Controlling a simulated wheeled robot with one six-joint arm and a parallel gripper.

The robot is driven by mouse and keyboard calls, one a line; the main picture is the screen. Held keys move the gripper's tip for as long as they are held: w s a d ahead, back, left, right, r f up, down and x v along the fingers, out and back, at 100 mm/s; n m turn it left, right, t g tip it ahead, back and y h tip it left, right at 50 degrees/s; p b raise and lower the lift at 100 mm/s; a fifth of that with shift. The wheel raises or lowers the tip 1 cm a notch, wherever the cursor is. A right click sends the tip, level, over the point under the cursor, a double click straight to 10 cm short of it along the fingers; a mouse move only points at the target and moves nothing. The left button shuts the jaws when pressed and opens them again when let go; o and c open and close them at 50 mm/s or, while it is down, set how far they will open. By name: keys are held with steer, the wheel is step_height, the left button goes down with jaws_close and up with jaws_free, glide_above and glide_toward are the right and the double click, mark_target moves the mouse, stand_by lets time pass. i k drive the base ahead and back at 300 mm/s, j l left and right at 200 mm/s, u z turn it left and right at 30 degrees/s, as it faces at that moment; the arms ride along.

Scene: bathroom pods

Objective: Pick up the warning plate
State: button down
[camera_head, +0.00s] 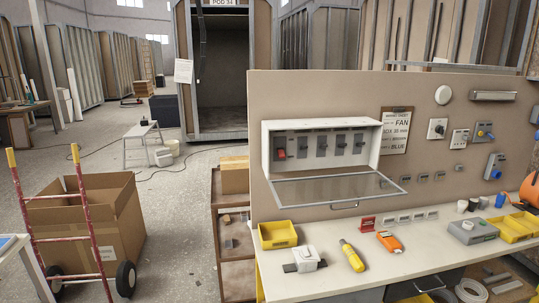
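A small red plate with pale lettering (367,223) stands on the pale workbench (330,272), near the foot of the upright beige panel (330,90). It looks like the warning plate, but its lettering is too small to read. An orange handheld device (389,241) lies just in front of it and to the right. My gripper is not in view, and nothing appears to touch the red plate.
An open breaker box (265,160) hangs above, its glazed door (340,190) folded down over the bench. A yellow bin (277,235), a white device (305,259) and a yellow tool (351,255) occupy the bench left. A red hand truck (84,215) and cardboard box (118,215) stand left.

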mark_target(367, 223)
steer(key=i+l+z, duration=0.25)
steer(key=i, duration=0.2)
steer(key=i+l+z, duration=0.25)
steer(key=i, duration=0.25)
steer(key=i+l+z, duration=0.1)
steer(key=i+z, duration=0.2)
steer(key=i, duration=0.15)
